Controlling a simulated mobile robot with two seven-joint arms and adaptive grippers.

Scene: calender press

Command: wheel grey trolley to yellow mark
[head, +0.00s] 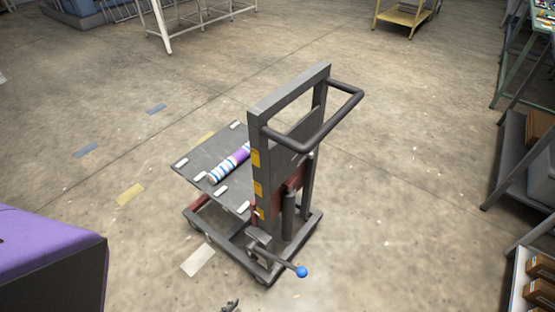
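The grey trolley (290,100) stands mid-view on the concrete floor, its push handle (318,140) towards the right. Its flat deck (190,160) carries a purple, white and blue striped roll (230,161). A lever with a blue knob (301,271) sticks out low at the near side. One yellow mark (130,194) lies on the floor left of the trolley. Another yellow patch (206,137) shows just beyond the deck, partly hidden. A small dark tip (230,306) at the bottom edge may be my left gripper; its fingers cannot be made out. My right gripper is out of view.
A purple-topped block (45,250) fills the lower left. Shelving with boxes (530,170) lines the right. A white frame (165,25) and a yellow stand (405,15) are at the back. Blue (86,151) and white (197,260) floor marks lie flat. Floor around the trolley is mostly clear.

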